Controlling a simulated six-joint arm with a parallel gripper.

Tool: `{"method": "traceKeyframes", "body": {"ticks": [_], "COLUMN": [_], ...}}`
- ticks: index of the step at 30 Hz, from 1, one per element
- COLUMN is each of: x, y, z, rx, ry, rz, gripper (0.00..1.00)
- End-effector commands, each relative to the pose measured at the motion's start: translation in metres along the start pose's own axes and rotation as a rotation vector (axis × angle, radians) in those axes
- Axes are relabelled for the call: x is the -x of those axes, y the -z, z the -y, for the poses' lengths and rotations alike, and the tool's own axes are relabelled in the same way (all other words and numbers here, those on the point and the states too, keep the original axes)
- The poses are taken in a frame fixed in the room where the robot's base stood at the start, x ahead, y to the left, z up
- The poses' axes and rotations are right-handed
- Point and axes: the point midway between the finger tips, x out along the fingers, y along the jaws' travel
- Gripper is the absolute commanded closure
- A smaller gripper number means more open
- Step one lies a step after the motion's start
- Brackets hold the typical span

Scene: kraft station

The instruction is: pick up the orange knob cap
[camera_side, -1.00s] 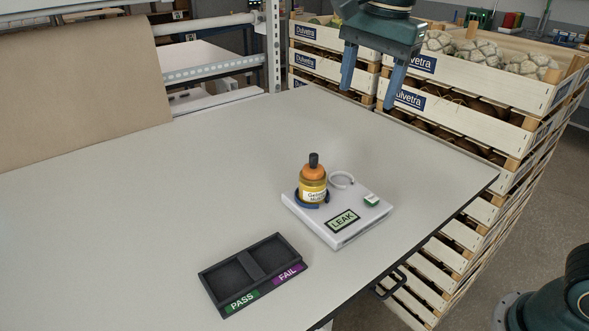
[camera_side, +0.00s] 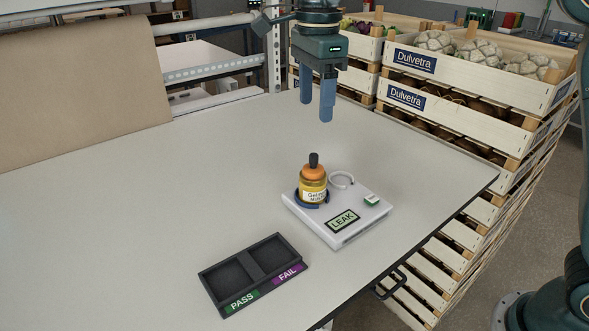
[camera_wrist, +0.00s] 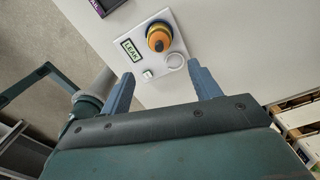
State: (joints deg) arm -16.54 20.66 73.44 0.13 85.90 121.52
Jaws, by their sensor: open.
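The orange knob cap (camera_side: 313,172) sits on top of a small jar (camera_side: 313,190) with a yellow-amber body and a white label. A dark knob stands up from the cap. The jar stands upright in a dark blue ring on the white tester (camera_side: 345,226), whose display reads LEAK. In the wrist view the orange cap (camera_wrist: 157,42) is seen from above, beyond my fingertips. My gripper (camera_side: 316,112) is open and empty, above and behind the jar in the side view, with clear space between. Its blue fingers (camera_wrist: 160,85) also show in the wrist view.
A black two-slot tray (camera_side: 252,262) marked PASS and FAIL lies in front and left of the tester. Wooden crates (camera_side: 455,85) are stacked beyond the table's right edge. The grey table (camera_side: 130,225) is clear at left.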

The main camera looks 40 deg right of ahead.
Motion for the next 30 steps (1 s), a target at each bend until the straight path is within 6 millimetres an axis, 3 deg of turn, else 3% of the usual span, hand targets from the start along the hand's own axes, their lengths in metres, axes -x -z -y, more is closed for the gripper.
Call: {"method": "traceKeyframes", "body": {"ticks": [15,30], "x": [-0.067,-0.083], "y": [0.001,0.001], "z": [-0.001,-0.001], "rx": [0.001,0.001], "ry": [-0.003,-0.001], "rz": [-0.002,-0.001], "gripper": [0.38,0.38]}}
